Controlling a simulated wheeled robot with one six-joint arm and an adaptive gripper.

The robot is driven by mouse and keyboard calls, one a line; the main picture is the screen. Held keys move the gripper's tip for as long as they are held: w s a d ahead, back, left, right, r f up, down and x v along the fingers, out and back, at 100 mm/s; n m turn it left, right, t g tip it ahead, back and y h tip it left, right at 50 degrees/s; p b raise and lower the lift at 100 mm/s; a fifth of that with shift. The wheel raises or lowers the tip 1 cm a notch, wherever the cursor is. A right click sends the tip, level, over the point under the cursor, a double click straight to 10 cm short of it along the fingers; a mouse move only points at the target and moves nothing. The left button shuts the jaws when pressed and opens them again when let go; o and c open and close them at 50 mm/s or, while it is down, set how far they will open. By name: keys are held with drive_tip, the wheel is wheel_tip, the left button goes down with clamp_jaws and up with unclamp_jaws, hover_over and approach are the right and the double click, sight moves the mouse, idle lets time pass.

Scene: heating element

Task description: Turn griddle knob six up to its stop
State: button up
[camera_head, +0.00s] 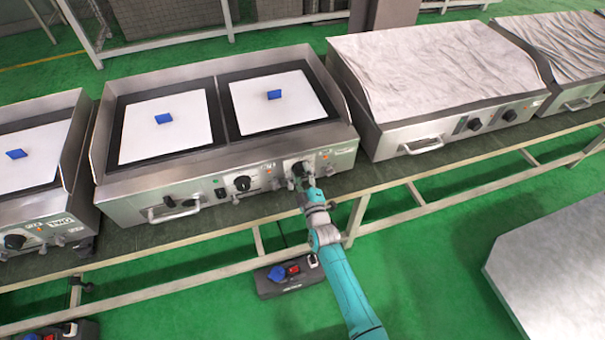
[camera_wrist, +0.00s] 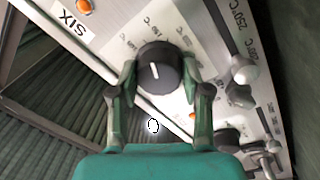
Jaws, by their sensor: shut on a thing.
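Griddle knob six (camera_wrist: 160,60) is a round black knob with a short white line, which looks nearly upright in the wrist view. A white label reading SIX (camera_wrist: 72,21) is on the steel panel beside it. My gripper (camera_wrist: 160,76) has one finger on each side of the knob and is shut on it. In the head view my gripper (camera_head: 303,181) is at the right-hand knob of the middle griddle (camera_head: 205,178). Temperature marks surround the knob, partly covered by the fingers.
Another black knob (camera_head: 242,183) is on the same panel to the left. A handle (camera_head: 174,212) sticks out at the panel's left end. A covered griddle (camera_head: 436,75) stands to the right. An orange lamp (camera_wrist: 85,6) is near the label. A dark box (camera_head: 290,279) lies below the table.

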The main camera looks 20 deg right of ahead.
drive_tip(key=m, duration=0.6)
drive_tip(key=shift+h, duration=0.3)
drive_tip(key=shift+m+g, duration=0.4)
drive_tip(key=shift+m, duration=1.9)
drive_tip(key=o, duration=1.2)
drive_tip(key=shift+c, duration=0.2)
drive_tip(key=s+a, duration=0.1)
drive_tip(key=s, duration=1.1)
